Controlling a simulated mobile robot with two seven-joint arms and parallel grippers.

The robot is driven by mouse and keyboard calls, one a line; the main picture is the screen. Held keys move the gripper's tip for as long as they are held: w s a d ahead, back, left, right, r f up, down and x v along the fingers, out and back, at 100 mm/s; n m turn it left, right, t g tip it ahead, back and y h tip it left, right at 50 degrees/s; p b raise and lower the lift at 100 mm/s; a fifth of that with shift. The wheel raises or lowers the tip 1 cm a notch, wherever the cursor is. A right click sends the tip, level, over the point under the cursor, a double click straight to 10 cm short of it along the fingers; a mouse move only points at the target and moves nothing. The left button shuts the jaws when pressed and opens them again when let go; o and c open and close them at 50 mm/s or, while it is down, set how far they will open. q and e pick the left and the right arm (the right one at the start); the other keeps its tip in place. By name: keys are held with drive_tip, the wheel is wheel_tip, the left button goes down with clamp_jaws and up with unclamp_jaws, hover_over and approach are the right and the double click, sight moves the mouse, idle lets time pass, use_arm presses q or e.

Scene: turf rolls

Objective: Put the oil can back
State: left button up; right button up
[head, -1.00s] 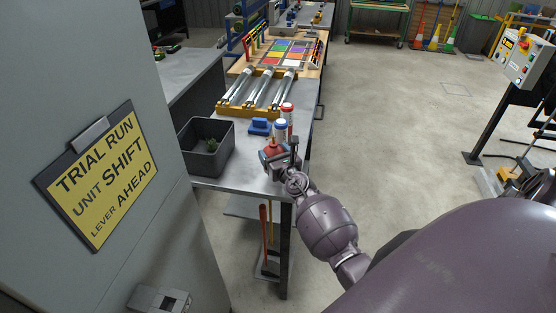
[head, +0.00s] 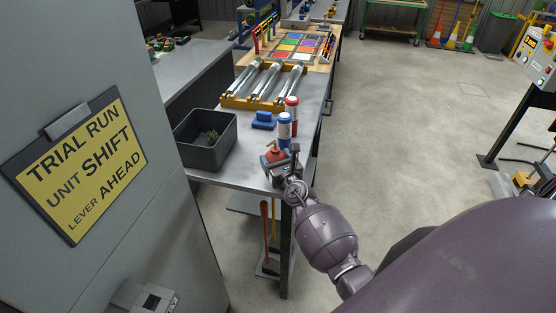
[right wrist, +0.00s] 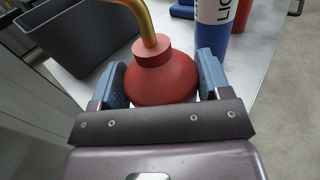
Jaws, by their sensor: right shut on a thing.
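The oil can (head: 274,157) is red with a brass spout and shows near the front corner of the steel bench (head: 237,172). My right gripper (head: 284,167) is shut on it. In the right wrist view the red oil can (right wrist: 160,75) sits between the two blue-grey finger pads of my right gripper (right wrist: 162,84), its spout pointing up and away. Its base is hidden, so I cannot tell whether it touches the bench. My left gripper is in neither view.
A blue-and-white bottle (head: 284,129) and a red-and-white one (head: 292,106) stand just behind the can. A dark grey bin (head: 207,158) is to its left, a blue block (head: 263,120) behind. A grey cabinet with a yellow sign (head: 85,165) fills the left. Open floor lies right.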

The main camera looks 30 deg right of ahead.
drive_tip(key=shift+a+r, duration=0.1)
drive_tip(key=o, duration=1.1)
drive_tip(key=s+a+f+m, duration=0.2)
drive_tip(key=s+a+m, duration=0.1)
drive_tip(key=s+m, duration=1.25)
drive_tip(key=s+a+f+m+g+y, duration=0.1)
drive_tip(key=s+a+f+m+g, duration=0.2)
drive_tip(key=s+m, duration=0.4)
drive_tip(key=s+a+f+m+g+y, duration=0.2)
drive_tip(key=s+a+f+m, duration=0.2)
drive_tip(key=s+m, duration=0.3)
drive_tip(key=f+m, duration=0.1)
drive_tip(key=m, duration=0.2)
drive_tip(key=shift+f+g, duration=0.15)
drive_tip(key=shift+g, duration=0.25)
